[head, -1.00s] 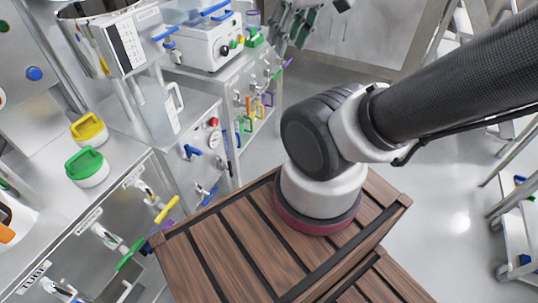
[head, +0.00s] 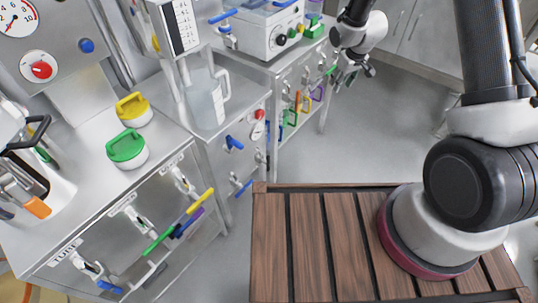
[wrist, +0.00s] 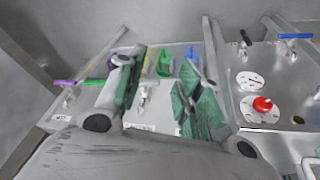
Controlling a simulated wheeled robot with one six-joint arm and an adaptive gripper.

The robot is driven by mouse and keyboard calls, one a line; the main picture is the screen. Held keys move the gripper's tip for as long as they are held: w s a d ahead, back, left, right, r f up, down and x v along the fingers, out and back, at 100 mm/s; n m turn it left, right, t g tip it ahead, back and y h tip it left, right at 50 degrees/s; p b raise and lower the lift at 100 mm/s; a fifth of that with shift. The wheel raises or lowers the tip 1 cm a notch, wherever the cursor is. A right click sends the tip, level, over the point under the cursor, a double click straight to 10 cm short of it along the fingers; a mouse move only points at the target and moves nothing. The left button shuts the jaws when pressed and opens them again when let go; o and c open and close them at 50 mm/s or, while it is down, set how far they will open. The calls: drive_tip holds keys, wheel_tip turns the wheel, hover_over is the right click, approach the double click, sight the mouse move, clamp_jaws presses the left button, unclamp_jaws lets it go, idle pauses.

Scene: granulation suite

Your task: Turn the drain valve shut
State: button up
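Several lever valves show, and I cannot tell which one is the drain valve. My gripper (head: 349,77) is at the top, near the far bench. It also shows in the wrist view (wrist: 160,88), its two green-padded fingers spread apart with nothing held. Beyond the fingers are a bench front, a purple lever (wrist: 64,83) at left and a small white fitting (wrist: 143,97) seen between them.
A wooden slatted deck (head: 312,240) fills the lower right, with my arm on it. A clear jug (head: 206,100) stands behind. A red knob (wrist: 262,104) is right of my gripper. Grey floor (head: 390,130) is open.

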sight(268, 159)
drive_tip(key=a+f+n+t+y, duration=0.1)
drive_tip(key=a+f, duration=0.3)
drive_tip(key=f, duration=0.7)
drive_tip(key=s+a+f+n+y, duration=0.15)
drive_tip(key=a+f, duration=0.25)
drive_tip(key=f, duration=0.6)
drive_tip(key=a+f+n+t+y, duration=0.1)
drive_tip(key=a+f, duration=0.3)
drive_tip(key=f, duration=0.7)
drive_tip(key=s+a+f+n+t+y, duration=0.1)
drive_tip(key=s+a+f+t+y, duration=0.1)
drive_tip(key=s+a+f+y, duration=0.3)
drive_tip(key=s+a+t+y, duration=0.3)
drive_tip(key=s+a+y, duration=0.1)
drive_tip(key=s+y, duration=0.1)
drive_tip(key=shift+n, duration=0.35)
drive_tip(key=x, duration=0.6)
drive_tip(key=shift+w+a+r, duration=0.2)
drive_tip(key=shift+w+r, duration=0.1)
clamp_jaws()
